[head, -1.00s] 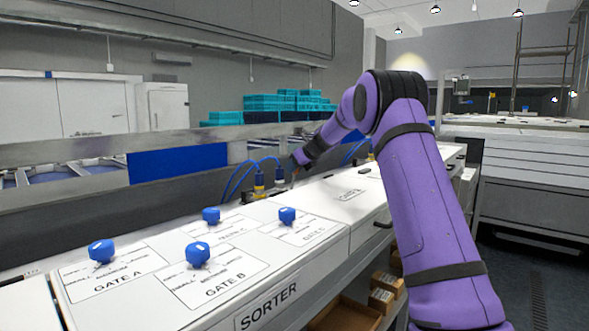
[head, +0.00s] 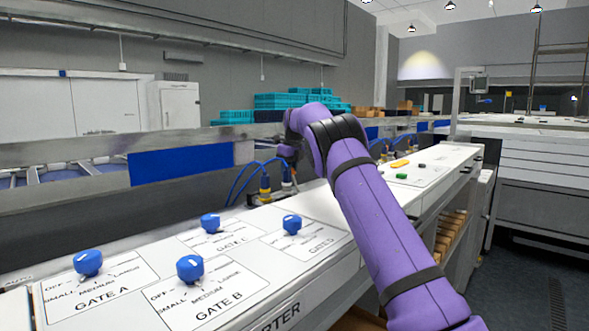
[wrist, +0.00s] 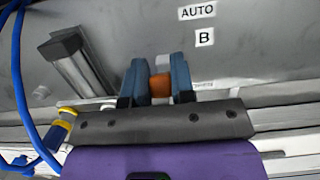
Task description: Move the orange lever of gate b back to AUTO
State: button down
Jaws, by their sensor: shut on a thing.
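The orange lever (wrist: 161,87) of gate b shows in the wrist view between the two blue fingers of my gripper (wrist: 157,70). My gripper is shut on it, and the fingers cover its sides. A white AUTO label (wrist: 197,11) and a white B label (wrist: 205,37) are on the grey metal surface to the upper right of the lever. In the head view my arm reaches over the far side of the white sorter cabinet. The lever cannot be made out there.
Blue hoses (head: 238,180) with yellow fittings stand close to my wrist; a hose (wrist: 22,90) and a grey cylinder (wrist: 68,50) lie left of my gripper. The sorter top (head: 330,262) carries several blue knobs, including gate B's (head: 190,268). Teal crates (head: 285,100) stand behind.

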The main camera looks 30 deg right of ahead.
jog(key=shift+w, duration=0.1)
dwell(0.3)
jog(key=c, duration=1)
grip_release()
jog(key=shift+o, duration=0.2)
jog(key=r, duration=0.3)
jog(key=s+r, duration=0.1)
jog(key=r, duration=0.6)
jog(key=shift+s+d+r, duration=0.25)
jog(key=shift+s, duration=0.05)
